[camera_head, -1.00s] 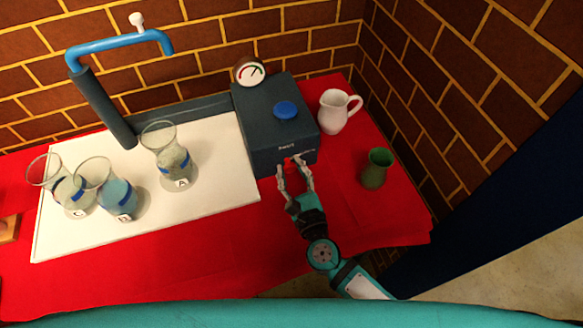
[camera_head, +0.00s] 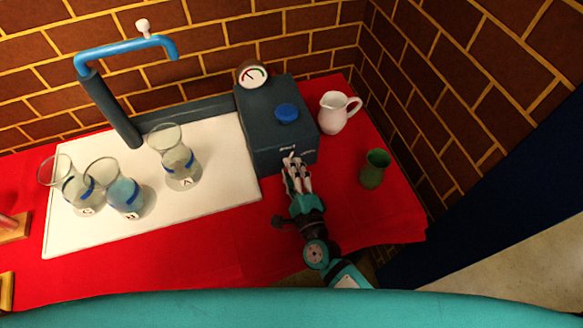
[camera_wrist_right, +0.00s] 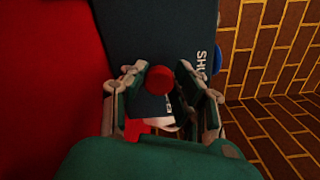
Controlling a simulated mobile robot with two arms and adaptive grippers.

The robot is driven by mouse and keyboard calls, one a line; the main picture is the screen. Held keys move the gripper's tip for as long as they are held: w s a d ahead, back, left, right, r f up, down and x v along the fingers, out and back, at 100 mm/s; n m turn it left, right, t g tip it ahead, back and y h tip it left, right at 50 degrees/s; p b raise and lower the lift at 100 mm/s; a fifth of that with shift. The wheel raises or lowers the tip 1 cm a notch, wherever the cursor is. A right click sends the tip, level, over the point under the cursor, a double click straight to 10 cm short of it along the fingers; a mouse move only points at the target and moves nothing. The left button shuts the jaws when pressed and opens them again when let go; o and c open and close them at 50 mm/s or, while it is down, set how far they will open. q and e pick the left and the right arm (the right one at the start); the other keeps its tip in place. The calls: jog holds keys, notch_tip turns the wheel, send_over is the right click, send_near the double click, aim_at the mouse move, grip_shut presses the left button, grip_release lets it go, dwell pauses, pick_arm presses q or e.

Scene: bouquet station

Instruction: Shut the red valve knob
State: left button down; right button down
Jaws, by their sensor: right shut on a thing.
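The red valve knob (camera_wrist_right: 159,80) is on the front of the dark blue-grey box (camera_head: 262,128). It shows between the fingertips of my right gripper (camera_wrist_right: 158,84) in the right wrist view, with part of a white label beside it. In the head view my right gripper (camera_head: 292,160) is at the box's front face, its fingers drawn together on the knob, which they mostly hide. How far the knob is turned I cannot tell. A round gauge (camera_head: 253,75) with red and green marks stands at the back of the box. My left gripper is not in view.
A white pitcher (camera_head: 333,114) and a green vase (camera_head: 374,169) stand to the right. Several glass carafes (camera_head: 180,166) stand on the white board (camera_head: 222,190), under a blue-spouted tap (camera_head: 125,45). Red cloth in front is clear.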

jog(key=shift+f+n+p, duration=0.1)
jog(key=shift+n+p, duration=0.45)
jog(key=shift+n, duration=1.75)
jog(key=c, duration=1)
grip_release()
jog(key=v, duration=1.2)
jog(key=shift+s, duration=0.1)
